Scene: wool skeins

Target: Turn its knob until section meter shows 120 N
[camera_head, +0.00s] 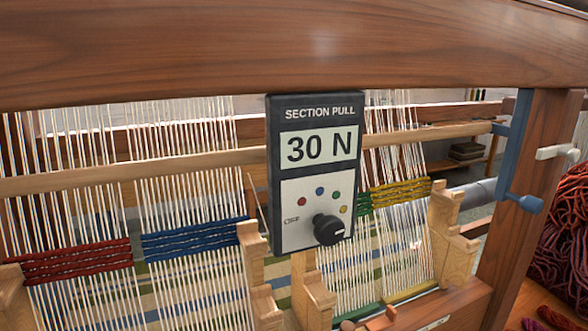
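The section meter (273,170) is a dark box headed "SECTION PULL", fixed in front of the loom's threads. Its display (319,148) reads 30 N. The round black knob (328,229) sits low on the meter's pale lower panel (292,236). A light mark shows on the knob's face, but its exact direction is hard to tell. Red, blue, green and yellow dots form an arc above the knob. A small key-like symbol is at the panel's left. Neither of my grippers shows, and nothing touches the knob.
A thick wooden beam (290,48) crosses above the meter. Wooden blocks (312,290) stand below it. Warp threads with a red band (77,262), blue band (195,240) and yellow band (400,192) lie behind. Dark red yarn (565,240) is far right.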

